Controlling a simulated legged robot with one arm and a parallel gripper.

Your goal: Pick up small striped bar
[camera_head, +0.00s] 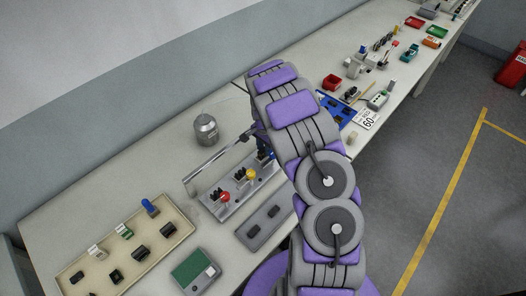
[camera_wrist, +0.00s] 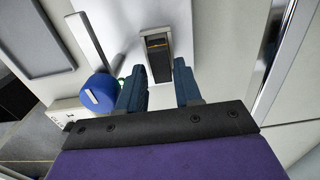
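My gripper (camera_wrist: 158,72) is open, with one blue finger on each side of the bar's near end. I see gaps between the fingers and the bar, and nothing is held. I cannot tell how far the fingertips are above the surface. In the head view, my arm covers most of the gripper area, and I cannot make out the bar there.
A blue round knob (camera_wrist: 100,92) stands close left of the fingers, and a grey tray (camera_wrist: 40,72) lies beyond it. In the head view, a panel with red and yellow knobs (camera_head: 213,205), a silver canister (camera_head: 206,130) and a beige tray (camera_head: 63,272) of connectors share the bench.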

